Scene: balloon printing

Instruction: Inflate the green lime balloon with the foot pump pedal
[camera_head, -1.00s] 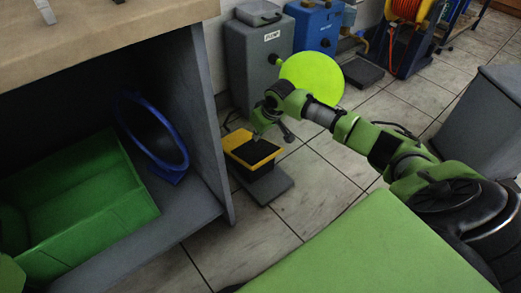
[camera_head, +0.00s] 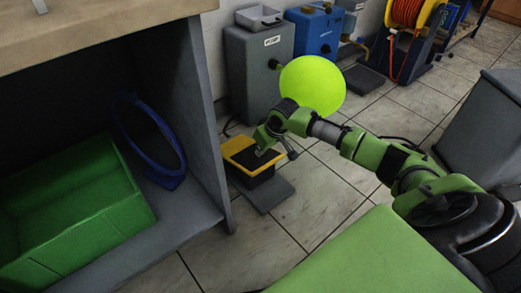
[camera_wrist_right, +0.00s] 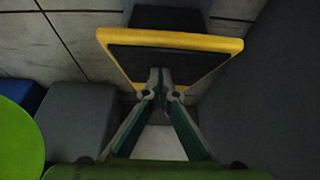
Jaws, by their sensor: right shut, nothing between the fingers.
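The lime green balloon (camera_head: 312,86) is round and swollen, beside the grey pump box (camera_head: 258,62); its nozzle end is mostly hidden. Its edge also shows at the left of the right wrist view (camera_wrist_right: 18,135). The foot pedal, with a yellow rim and black pad (camera_head: 240,158), stands on a dark base plate on the floor. My right gripper (camera_head: 261,150) is shut and empty, pointing down over the pedal. In the right wrist view its fingertips (camera_wrist_right: 157,80) meet at the black pad (camera_wrist_right: 190,65) and appear to touch it. My left gripper is not seen.
A blue pump box (camera_head: 315,33) stands behind the balloon, with a hose reel (camera_head: 405,14) further right. A shelf with a green crate (camera_head: 85,240) and a blue ring (camera_head: 180,160) is at the left. A grey bin (camera_head: 485,125) stands at the right. Tiled floor is open between.

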